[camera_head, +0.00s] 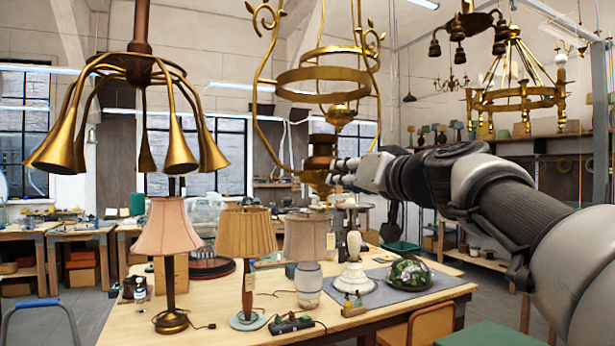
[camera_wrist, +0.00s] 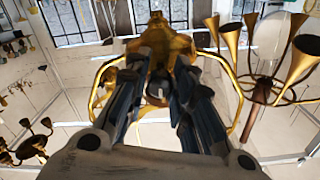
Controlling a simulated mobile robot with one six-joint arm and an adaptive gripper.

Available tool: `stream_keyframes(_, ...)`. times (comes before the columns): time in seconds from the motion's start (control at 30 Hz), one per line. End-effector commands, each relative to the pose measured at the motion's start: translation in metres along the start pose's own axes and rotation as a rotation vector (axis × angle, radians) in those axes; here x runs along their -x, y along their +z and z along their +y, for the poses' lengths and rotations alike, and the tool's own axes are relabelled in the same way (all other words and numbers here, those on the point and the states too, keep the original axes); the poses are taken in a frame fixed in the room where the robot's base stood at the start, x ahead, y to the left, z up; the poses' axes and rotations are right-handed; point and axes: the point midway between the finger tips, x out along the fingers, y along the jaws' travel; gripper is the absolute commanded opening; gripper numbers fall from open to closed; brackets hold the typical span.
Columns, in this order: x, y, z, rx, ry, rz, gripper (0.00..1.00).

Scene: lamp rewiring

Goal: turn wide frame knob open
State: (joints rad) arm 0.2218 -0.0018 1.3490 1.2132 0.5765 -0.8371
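The wide frame (camera_head: 322,86) is a hanging brass chandelier frame with a broad ring and curved side arms. Its lower middle has a red-brown turned collar (camera_head: 321,150) above a brass piece. My gripper (camera_head: 337,173) is right beside this lower part, reaching in from the right. In the wrist view the brass body (camera_wrist: 158,48) fills the space beyond my fingers (camera_wrist: 160,88). The fingers stand apart, and a small round part, perhaps the knob (camera_wrist: 157,91), shows between them. I see no clear contact with it. The head view does not show the knob clearly.
A brass chandelier with horn-shaped arms (camera_head: 140,80) hangs at left, and a ring chandelier (camera_head: 515,95) hangs at right. Below is a wooden workbench (camera_head: 240,325) with several lamps, including a pink-shaded lamp (camera_head: 170,230), and a coloured glass shade (camera_head: 410,272).

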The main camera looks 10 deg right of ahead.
Motion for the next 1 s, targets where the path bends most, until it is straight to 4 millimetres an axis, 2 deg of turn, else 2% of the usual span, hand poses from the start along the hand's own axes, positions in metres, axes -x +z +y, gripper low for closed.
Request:
stream_keyframes(0.3, 0.0001, -0.0002, -0.0002, 0.0, 0.0, 0.0, 0.0)
stream_keyframes(0.67, 0.0001, -0.0002, -0.0002, -0.035, 0.0, 0.001, 0.0)
stream_keyframes(1.0, 0.0001, 0.0, 0.0, -0.251, 0.0, 0.001, 0.0)
